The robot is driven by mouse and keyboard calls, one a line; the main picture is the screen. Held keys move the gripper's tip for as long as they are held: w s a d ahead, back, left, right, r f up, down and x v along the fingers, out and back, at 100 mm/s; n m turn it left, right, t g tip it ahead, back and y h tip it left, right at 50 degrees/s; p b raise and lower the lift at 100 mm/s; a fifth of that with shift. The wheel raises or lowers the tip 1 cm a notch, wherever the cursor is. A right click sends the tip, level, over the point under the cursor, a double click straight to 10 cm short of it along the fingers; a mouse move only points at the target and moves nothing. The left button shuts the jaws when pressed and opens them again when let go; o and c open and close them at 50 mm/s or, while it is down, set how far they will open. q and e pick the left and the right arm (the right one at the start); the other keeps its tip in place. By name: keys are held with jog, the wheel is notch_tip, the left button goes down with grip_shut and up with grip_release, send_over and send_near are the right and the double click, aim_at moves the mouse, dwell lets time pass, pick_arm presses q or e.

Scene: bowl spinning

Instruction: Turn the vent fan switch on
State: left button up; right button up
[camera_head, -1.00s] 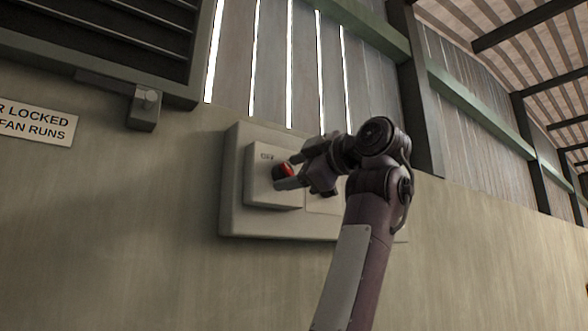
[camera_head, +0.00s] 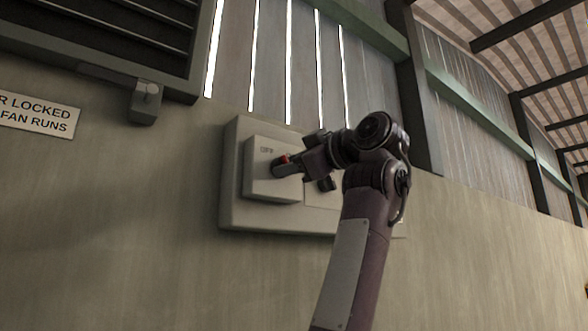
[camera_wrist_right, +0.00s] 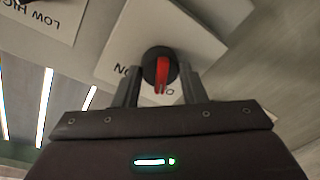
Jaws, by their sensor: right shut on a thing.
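The vent fan switch is a black round knob with a red handle (camera_wrist_right: 161,72) on a pale square plate (camera_head: 258,190). In the head view only a bit of red (camera_head: 285,159) shows between my fingers. My right gripper (camera_head: 281,166) is shut on the switch handle, one finger on each side; its fingers also show in the wrist view (camera_wrist_right: 160,84). The wrist view shows "ON" upside down beside the knob and another mark partly hidden. An "OFF" mark shows on the plate in the head view. My left gripper is not in view.
The switch plate sits on a larger grey panel (camera_head: 231,205) on the wall. A "LOW HIGH" plate (camera_wrist_right: 45,18) is beside it in the wrist view. A dark louvred vent (camera_head: 110,35), a latch (camera_head: 145,102) and a warning sign (camera_head: 38,114) are at left.

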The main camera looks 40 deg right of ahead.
jog(key=shift+a+m+t+h+b, duration=0.15)
jog(key=shift+m+h+b, duration=0.3)
jog(key=shift+m, duration=2.2)
jog(key=shift+d+m+t+h+b, duration=0.15)
jog(key=shift+m+h+b, duration=0.3)
jog(key=shift+m, duration=2.15)
jog(key=shift+a+m+t+h+b, duration=0.25)
jog(key=shift+m+b, duration=0.3)
jog(key=shift+m, duration=2.1)
jog(key=shift+d+m+h, duration=0.1)
jog(key=shift+m+h, duration=0.15)
jog(key=shift+m, duration=0.05)
jog(key=o, duration=0.6)
jog(key=shift+c, duration=0.2)
jog(key=o, duration=0.4)
jog(key=shift+w+f, duration=0.1)
jog(key=shift+w, duration=0.05)
jog(key=shift+o, duration=0.2)
